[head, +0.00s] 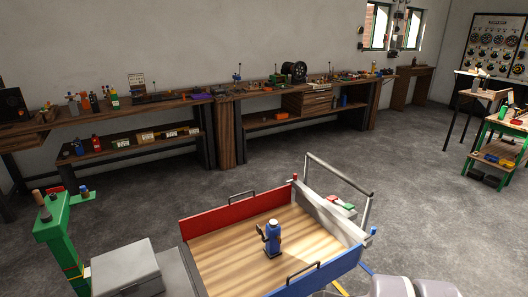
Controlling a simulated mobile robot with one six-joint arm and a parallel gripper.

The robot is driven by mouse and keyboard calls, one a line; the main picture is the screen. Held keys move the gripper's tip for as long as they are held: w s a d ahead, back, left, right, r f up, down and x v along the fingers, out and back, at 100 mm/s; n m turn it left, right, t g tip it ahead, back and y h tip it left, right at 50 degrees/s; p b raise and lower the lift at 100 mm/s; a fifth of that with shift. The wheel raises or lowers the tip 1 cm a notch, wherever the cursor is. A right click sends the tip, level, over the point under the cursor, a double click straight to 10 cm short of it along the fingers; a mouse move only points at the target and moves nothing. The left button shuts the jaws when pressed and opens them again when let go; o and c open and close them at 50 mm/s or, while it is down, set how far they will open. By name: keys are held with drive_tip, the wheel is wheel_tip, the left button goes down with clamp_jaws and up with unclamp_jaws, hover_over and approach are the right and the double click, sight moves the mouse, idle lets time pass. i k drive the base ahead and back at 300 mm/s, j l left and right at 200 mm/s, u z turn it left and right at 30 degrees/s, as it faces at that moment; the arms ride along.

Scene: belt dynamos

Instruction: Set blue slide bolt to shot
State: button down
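I cannot make out a blue slide bolt for certain in the head view, nor whether one is shot. Small fittings (398,14) hang on the far wall by the windows, too small to tell apart. A blue upright object (272,239) with a pale top and a dark piece at its side stands in a wooden-floored cart (225,262); what it is I cannot tell. My gripper is not in view. Pale rounded parts at the bottom right look like my own arm.
A long wooden workbench (60,125) crowded with small items runs along the back wall. A green post (60,235) and a grey box (125,265) stand at the lower left. A green shelf table (500,140) stands at the right. The grey floor (420,190) between is clear.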

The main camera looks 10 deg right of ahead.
sight(372, 232)
drive_tip(key=i+l+u, duration=0.1)
drive_tip(key=l+u, duration=0.15)
drive_tip(key=l, duration=0.55)
drive_tip(key=l+u, duration=0.2)
drive_tip(key=l, duration=0.6)
